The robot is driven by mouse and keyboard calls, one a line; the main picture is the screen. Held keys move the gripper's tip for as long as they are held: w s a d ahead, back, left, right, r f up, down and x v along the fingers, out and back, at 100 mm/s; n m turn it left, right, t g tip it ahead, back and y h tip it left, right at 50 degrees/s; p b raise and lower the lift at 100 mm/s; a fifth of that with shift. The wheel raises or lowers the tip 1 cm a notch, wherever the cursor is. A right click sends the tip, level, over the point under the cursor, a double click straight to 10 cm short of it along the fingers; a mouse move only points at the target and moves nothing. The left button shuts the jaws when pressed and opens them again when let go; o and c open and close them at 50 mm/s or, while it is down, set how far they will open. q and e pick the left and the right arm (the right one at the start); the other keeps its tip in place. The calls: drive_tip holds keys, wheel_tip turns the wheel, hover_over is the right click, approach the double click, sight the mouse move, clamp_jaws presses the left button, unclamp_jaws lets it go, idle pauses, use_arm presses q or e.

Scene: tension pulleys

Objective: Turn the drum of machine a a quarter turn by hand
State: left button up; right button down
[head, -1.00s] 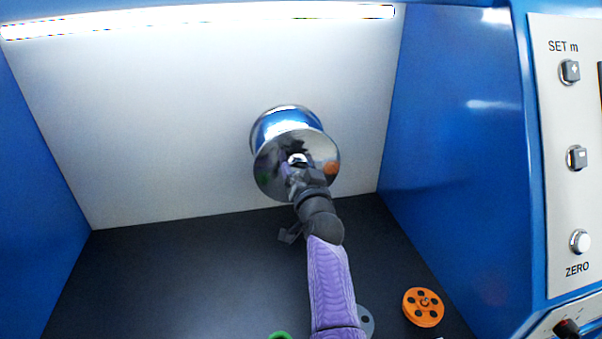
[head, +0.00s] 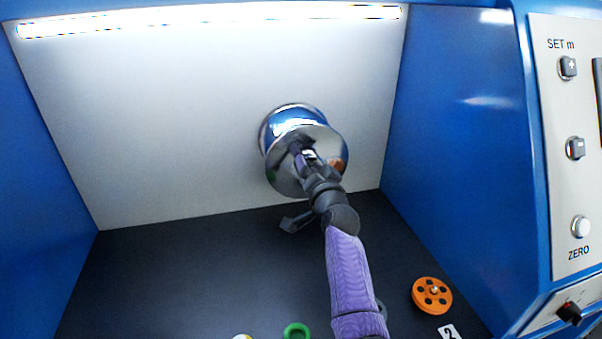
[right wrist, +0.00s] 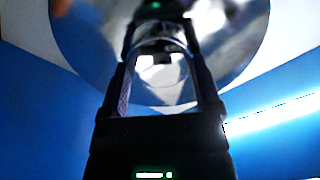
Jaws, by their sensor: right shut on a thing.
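The drum (head: 282,173) of the machine is a shiny chrome flanged cylinder on the pale back wall, its round face towards me. My right gripper (head: 307,156) is at the middle of that face, shut on a part of the drum at its centre. In the right wrist view the drum face (right wrist: 238,45) fills the top, and the fingers (right wrist: 160,62) stand on either side of a shiny round part. The exact grip is partly hidden by the gripper in the head view. My left gripper is not in view.
An orange pulley (head: 432,295) and a green ring-like part (head: 297,331) lie on the dark floor (head: 190,270). A small tag marked 2 (head: 449,332) is near the pulley. Blue side walls (head: 455,150) enclose the bay. A control panel (head: 575,200) with buttons is at right.

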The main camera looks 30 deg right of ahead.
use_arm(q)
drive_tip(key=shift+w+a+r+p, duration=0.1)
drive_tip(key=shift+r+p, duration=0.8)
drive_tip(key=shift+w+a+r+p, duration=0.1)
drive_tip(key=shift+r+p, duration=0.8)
use_arm(e)
drive_tip(key=shift+f+m, duration=0.2)
drive_tip(key=shift+m, duration=5.1)
drive_tip(key=shift+f+m, duration=0.15)
drive_tip(key=shift+m, duration=5.15)
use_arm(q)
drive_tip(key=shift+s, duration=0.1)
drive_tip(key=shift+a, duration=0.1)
